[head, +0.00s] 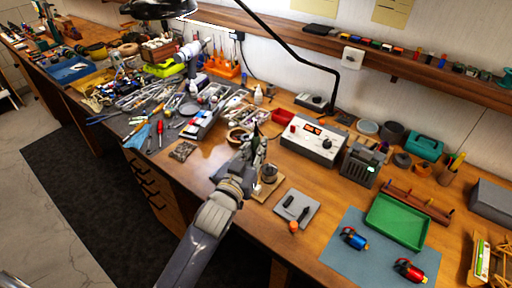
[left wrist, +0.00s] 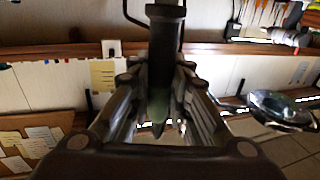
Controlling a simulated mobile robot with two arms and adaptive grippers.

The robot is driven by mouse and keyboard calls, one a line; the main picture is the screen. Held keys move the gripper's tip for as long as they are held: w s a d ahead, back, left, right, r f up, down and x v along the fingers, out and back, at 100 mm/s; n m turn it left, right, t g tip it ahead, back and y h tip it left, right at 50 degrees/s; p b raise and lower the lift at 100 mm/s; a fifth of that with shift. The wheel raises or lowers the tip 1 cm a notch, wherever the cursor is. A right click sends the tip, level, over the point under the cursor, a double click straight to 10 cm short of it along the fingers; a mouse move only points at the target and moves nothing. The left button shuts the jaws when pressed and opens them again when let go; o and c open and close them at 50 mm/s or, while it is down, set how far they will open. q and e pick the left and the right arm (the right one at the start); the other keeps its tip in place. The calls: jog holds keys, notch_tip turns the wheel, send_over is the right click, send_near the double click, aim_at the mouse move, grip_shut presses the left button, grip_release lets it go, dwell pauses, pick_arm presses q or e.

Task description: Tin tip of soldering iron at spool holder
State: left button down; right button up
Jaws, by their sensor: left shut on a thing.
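My left gripper (head: 256,157) reaches over the front middle of the bench in the head view. It is shut on a dark, slim tool, which looks like the soldering iron. In the left wrist view the iron (left wrist: 160,105) lies between the two fingers (left wrist: 160,95), with a narrow pointed end towards the camera. A small dark spool on a wooden base, apparently the spool holder (head: 269,173), stands just right of and below the gripper. I cannot tell whether the iron touches it; the tip is unclear in the head view. My right gripper is not in view.
A soldering station (head: 312,140) stands behind, right of the gripper. A grey pad (head: 297,209) with small dark items lies to the right. A green tray (head: 396,222) is on a blue mat (head: 352,270). Tools crowd the left. A dark lamp arm (head: 290,48) crosses above.

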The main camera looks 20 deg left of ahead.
aim_at(255, 135)
pick_arm(q)
jog(key=shift+f, duration=0.15)
jog(key=shift+f+b, duration=0.35)
jog(key=shift+f, duration=0.05)
dwell(0.8)
dwell(0.6)
jog(key=shift+p, duration=0.35)
dwell(1.4)
dwell(1.0)
notch_tip(255, 135, up, 6)
jog(key=p, duration=0.6)
dwell(1.7)
